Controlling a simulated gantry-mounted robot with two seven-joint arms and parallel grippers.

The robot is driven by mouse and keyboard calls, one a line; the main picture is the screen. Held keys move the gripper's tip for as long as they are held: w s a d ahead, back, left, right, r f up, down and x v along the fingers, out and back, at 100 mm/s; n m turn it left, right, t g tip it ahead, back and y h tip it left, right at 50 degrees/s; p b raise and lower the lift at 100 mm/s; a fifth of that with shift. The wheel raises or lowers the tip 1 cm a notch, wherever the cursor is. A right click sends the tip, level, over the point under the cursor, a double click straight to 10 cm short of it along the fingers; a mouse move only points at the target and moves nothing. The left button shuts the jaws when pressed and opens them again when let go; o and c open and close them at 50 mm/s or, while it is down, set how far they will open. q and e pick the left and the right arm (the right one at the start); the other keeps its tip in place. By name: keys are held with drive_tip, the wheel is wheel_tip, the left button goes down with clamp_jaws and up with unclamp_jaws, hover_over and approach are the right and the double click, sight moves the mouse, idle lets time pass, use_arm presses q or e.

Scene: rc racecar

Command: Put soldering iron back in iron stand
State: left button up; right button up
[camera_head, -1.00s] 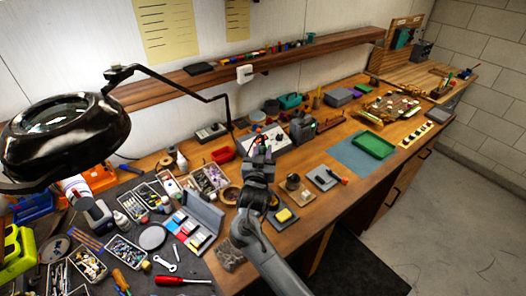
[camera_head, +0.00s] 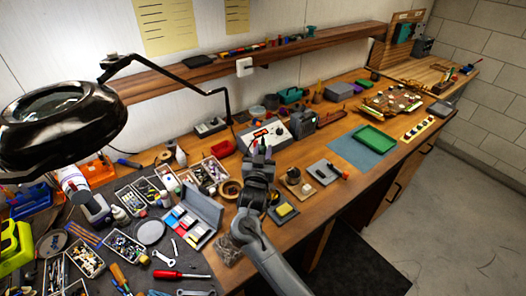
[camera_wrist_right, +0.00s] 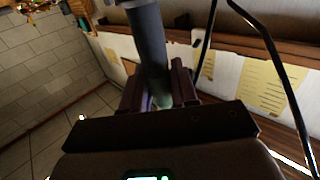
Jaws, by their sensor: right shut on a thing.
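My right gripper (camera_head: 261,152) is over the middle of the bench, just in front of the grey-and-white soldering station (camera_head: 283,128). In the right wrist view, its fingers (camera_wrist_right: 158,92) are shut on a grey cylinder (camera_wrist_right: 148,40), which looks like the soldering iron's handle. The cylinder's greenish end shows between the fingers. In the head view the gripper hides most of the held thing. A small round holder (camera_head: 292,176), perhaps the iron stand, is on the bench just right of the gripper. A yellow sponge (camera_head: 285,210) lies in a dark tray nearer the front. My left gripper is out of view.
A magnifier lamp (camera_head: 62,115) hangs at the left over crowded bins and tools. A brown tape roll (camera_head: 230,189) is left of my right wrist. A grey tray (camera_head: 323,171) and a green tray (camera_head: 375,141) lie to the right.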

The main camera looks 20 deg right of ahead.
drive_tip(key=shift+f, duration=0.4)
drive_tip(key=o, duration=1.4)
drive_tip(key=shift+o, duration=0.2)
drive_tip(key=shift+s+a+r+p, duration=0.2)
drive_tip(key=shift+s+p, duration=0.15)
drive_tip(key=shift+s+a+r+p, duration=0.25)
drive_tip(key=shift+s+a+p, duration=0.15)
drive_tip(key=shift+s+p, duration=0.4)
drive_tip(key=shift+s+a+r+p, duration=0.25)
drive_tip(key=shift+s+a+p, duration=0.15)
drive_tip(key=shift+s+p, duration=0.4)
drive_tip(key=shift+s+a+r+p, duration=0.25)
drive_tip(key=shift+s+a+p, duration=0.2)
drive_tip(key=shift+s+p, duration=0.4)
drive_tip(key=shift+s+a+p, duration=0.25)
drive_tip(key=shift+s+p, duration=0.05)
drive_tip(key=shift+p, duration=0.05)
